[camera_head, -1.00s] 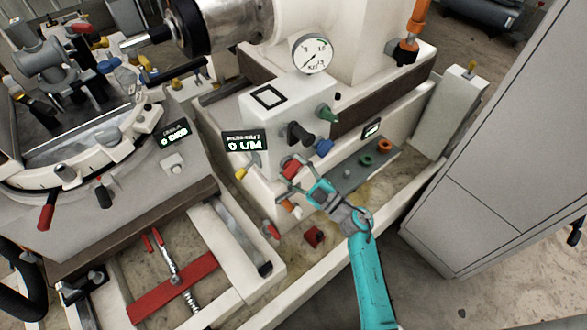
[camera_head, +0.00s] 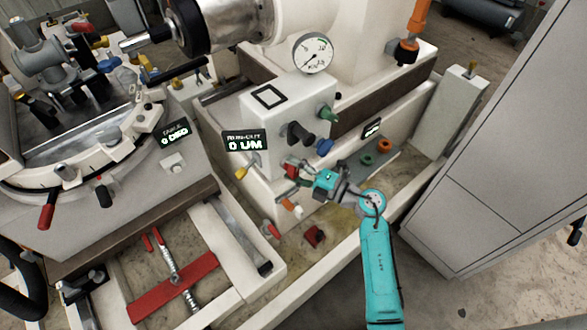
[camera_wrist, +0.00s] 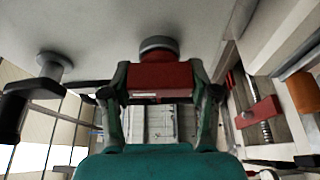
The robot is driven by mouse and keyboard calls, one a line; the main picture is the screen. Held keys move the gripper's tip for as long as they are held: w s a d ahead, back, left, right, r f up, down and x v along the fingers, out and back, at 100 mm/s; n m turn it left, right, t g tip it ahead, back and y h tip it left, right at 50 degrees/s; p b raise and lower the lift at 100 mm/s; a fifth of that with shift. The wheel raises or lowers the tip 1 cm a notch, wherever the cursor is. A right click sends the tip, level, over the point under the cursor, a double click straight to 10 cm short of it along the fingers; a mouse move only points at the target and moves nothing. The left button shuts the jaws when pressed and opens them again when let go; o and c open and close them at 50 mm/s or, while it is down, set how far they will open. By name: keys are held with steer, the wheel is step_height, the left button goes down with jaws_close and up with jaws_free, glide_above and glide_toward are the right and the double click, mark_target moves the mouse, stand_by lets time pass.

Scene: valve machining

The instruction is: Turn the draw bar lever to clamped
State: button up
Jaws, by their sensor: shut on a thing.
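My gripper (camera_head: 291,181) is at the front face of the white machine housing, below the round dial gauge. In the wrist view my gripper (camera_wrist: 163,92) has one finger on each side of a red block-shaped handle (camera_wrist: 160,78), and it is shut on it. A grey round hub (camera_wrist: 158,45) joins this handle to the white wall. The red handle also shows in the head view (camera_head: 292,168), partly covered by the fingers. No readable label marks it as the draw bar lever, and its clamped position cannot be read.
A black knob (camera_head: 299,134), a blue knob (camera_head: 325,147) and a yellow-tipped lever (camera_head: 243,171) sit close around my gripper. An orange-tipped lever (camera_head: 290,206) is just below. In the wrist view a black handle (camera_wrist: 15,112) stands at left. A grey cabinet (camera_head: 500,170) bounds the right.

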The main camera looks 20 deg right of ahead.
steer(key=shift+n, duration=0.6)
steer(key=o, duration=1.2)
steer(key=shift+c, duration=0.2)
steer(key=v, duration=1.2)
steer(key=shift+r, duration=0.15)
